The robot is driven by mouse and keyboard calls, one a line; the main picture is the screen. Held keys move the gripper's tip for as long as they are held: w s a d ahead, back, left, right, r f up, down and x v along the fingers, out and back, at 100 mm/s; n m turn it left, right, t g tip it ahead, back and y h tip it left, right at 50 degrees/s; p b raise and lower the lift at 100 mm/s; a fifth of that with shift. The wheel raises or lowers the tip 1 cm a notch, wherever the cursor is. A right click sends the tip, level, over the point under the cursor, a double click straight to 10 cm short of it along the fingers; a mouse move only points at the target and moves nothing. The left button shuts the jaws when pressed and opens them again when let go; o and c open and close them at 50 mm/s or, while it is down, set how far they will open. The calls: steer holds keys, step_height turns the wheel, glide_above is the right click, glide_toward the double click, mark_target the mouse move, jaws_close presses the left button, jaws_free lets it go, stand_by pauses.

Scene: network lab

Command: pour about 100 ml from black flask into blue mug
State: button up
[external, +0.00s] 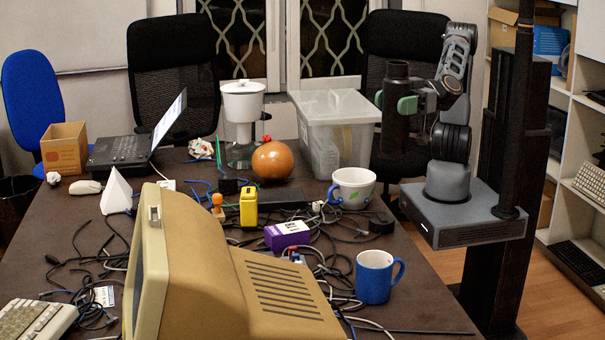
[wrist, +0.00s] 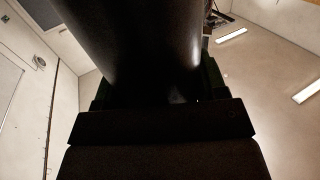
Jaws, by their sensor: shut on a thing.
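The black flask (external: 396,118) is upright in the external view, held in the air above the right side of the table. My gripper (external: 408,104) is shut on it, with greenish fingers around its upper body. In the wrist view the flask (wrist: 135,40) fills the upper middle as a dark cylinder between the fingers. The blue mug (external: 375,277) stands upright near the table's right edge, its handle to the right. It is lower in the picture than the flask and apart from it. The inside of the flask is hidden.
A white patterned mug (external: 352,188) stands behind the blue mug. A clear plastic box (external: 336,130), an orange ball (external: 273,161) and a water filter jug (external: 242,120) are farther back. Tangled cables (external: 340,225), a purple box (external: 287,235) and an old beige monitor (external: 215,275) crowd the table.

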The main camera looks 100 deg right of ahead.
steer(key=w+d+f+h+p, duration=0.1)
steer(key=w+d+f+p, duration=0.2)
steer(key=w, duration=0.5)
steer(key=w+d+f+p, duration=0.1)
steer(key=w+d+f, duration=0.25)
steer(key=w, duration=0.55)
steer(key=w+d+f+m+h+p, duration=0.1)
steer(key=w+d+f+h, duration=0.1)
steer(key=d, duration=0.5)
steer(key=w+d+f+m+t+h+p, duration=0.1)
steer(key=w+d+f+m+h, duration=0.1)
steer(key=d, duration=0.5)
steer(key=w+d+f+m+h+p, duration=0.1)
steer(key=w+d+f+m+h, duration=0.1)
steer(key=d+f, duration=0.2)
steer(key=d, duration=0.3)
steer(key=shift+w+d+f+t, duration=0.15)
steer(key=shift+d+f+t, duration=0.15)
steer(key=shift+d, duration=0.05)
steer(key=shift+a, duration=0.15)
